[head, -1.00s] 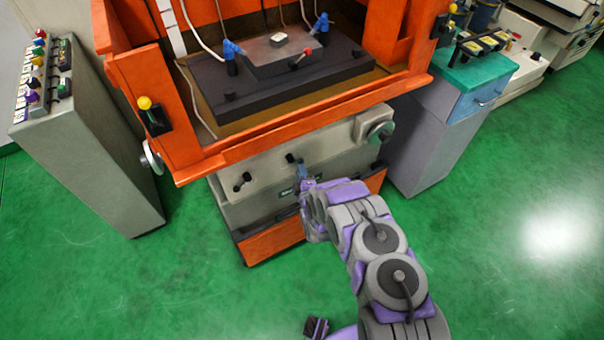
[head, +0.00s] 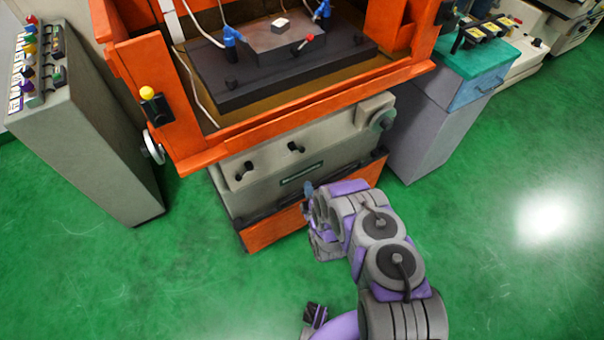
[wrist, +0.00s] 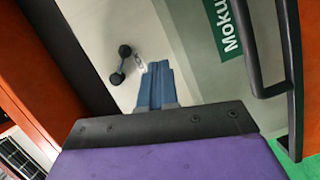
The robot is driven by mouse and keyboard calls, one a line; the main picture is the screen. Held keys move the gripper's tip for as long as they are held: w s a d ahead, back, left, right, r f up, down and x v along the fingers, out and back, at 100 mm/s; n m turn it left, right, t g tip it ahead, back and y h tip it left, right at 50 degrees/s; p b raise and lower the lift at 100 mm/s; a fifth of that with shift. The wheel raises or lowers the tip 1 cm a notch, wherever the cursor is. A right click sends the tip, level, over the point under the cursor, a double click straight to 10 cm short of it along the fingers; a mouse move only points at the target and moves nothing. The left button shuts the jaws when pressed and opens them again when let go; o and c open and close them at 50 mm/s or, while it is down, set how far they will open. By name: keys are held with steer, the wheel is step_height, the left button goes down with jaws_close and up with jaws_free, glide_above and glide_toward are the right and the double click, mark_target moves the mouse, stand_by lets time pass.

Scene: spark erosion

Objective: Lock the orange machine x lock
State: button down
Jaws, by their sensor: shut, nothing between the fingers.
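The orange machine (head: 210,151) stands ahead with a beige front panel. Two small black levers, a left lever (head: 243,171) and a right lever (head: 296,147), sit on that panel. I cannot tell which is the x lock. One black lever (wrist: 121,64) shows in the wrist view, tilted, up and left of my fingertips. My gripper (head: 308,190) is low in front of the panel, below the right lever. In the wrist view its blue fingers (wrist: 157,84) are together and empty, apart from the lever.
A black bar handle (wrist: 265,60) shows in the wrist view. A grey control cabinet (head: 95,140) stands left and a grey cabinet (head: 430,135) right. Green floor is open in front.

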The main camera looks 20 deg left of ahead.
steer(key=w+d+r+m+g+h, duration=0.3)
steer(key=w+d+r+m+h, duration=0.1)
steer(key=w+d+r, duration=0.5)
steer(key=s+d+r+m+g+h, duration=0.2)
steer(key=d+r+m, duration=0.3)
steer(key=r, duration=0.4)
steer(key=s+d+r+m+g+h, duration=0.2)
steer(key=d+r, duration=0.5)
steer(key=r, duration=0.1)
steer(key=s+d+r+m+g+h, duration=0.1)
steer(key=s+d+r+m+g, duration=0.2)
steer(key=s+r, duration=0.4)
steer(key=s+d+r+m+g, duration=0.1)
steer(key=s+d+r+m, duration=0.2)
steer(key=s+d+r, duration=0.5)
steer(key=s+r+m+g, duration=0.2)
steer(key=s, duration=1.2)
steer(key=s+r+m+g, duration=0.2)
steer(key=s+r+g, duration=0.1)
steer(key=s, duration=1.1)
steer(key=shift+a+r+m, duration=0.2)
steer(key=shift+m, duration=0.1)
